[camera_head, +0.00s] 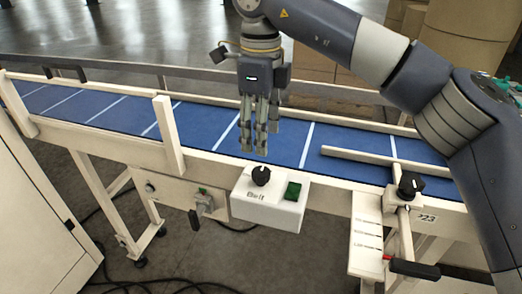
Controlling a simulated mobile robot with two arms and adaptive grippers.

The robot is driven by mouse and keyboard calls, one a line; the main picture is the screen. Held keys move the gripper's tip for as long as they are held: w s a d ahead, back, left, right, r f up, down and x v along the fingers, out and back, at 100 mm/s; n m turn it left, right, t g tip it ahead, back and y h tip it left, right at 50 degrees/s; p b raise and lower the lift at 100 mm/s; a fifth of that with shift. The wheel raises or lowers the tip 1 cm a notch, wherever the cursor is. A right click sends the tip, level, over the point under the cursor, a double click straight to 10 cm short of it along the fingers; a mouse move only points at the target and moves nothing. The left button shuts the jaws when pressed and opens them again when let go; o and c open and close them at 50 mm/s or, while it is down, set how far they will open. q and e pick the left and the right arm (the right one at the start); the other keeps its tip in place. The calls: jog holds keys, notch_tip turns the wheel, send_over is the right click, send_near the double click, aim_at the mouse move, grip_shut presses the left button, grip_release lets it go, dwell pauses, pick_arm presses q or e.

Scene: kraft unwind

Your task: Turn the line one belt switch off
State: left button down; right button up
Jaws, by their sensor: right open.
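A white control box (268,208) is fixed to the near side of the conveyor. On its top are a black rotary knob (261,176) and a green rocker or button (293,191). Small lettering on its front is hard to read, perhaps "Belt". The knob carries a light pointer mark, but its exact setting is too small to tell. My right gripper (262,146) points straight down, open and empty. Its fingertips appear just above and behind the knob in the picture, apart from it, in front of the blue belt (308,140). My left gripper is not in view.
A second black knob (411,186) stands on the rail at right, above a black-handled lever (414,268) with a red part. A small lever device (203,203) hangs left of the box. A cream post (168,135) rises at left. Cardboard boxes (312,62) stand behind.

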notch_tip(320, 180, up, 2)
jog(key=shift+r, duration=0.25)
jog(key=shift+r, duration=0.1)
